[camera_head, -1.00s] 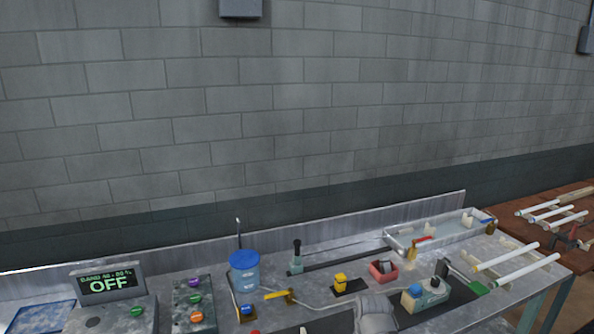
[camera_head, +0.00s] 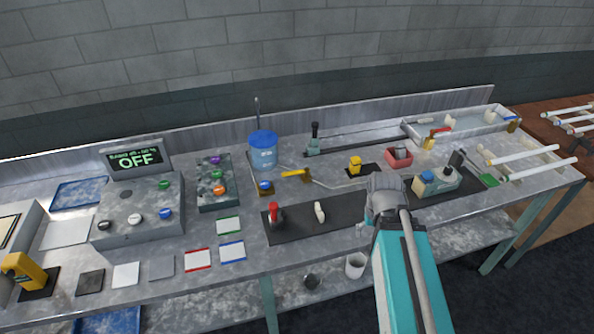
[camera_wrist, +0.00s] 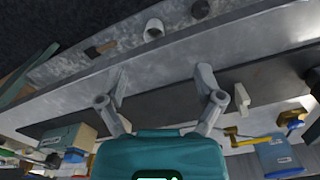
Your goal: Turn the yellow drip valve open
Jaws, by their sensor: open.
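The yellow drip valve (camera_head: 295,174) has a yellow lever handle and a brass body beside the blue bucket (camera_head: 263,152) on the bench. A thin tube runs from it to the right. In the wrist view the yellow lever (camera_wrist: 240,138) shows at the lower right, near the blue bucket (camera_wrist: 278,156). My gripper (camera_wrist: 163,76) is open and empty above the bench's front edge, with its fingers wide apart. It is to the right of the valve in the head view and apart from it. My grey wrist hides the fingers there.
A dark mat (camera_head: 345,214) with a red-topped item (camera_head: 273,217) and a pale piece lies in front of the valve. A blue-knobbed block (camera_head: 266,188) stands close by on its left. A yellow block (camera_head: 355,165) and a red bin (camera_head: 398,158) stand to its right.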

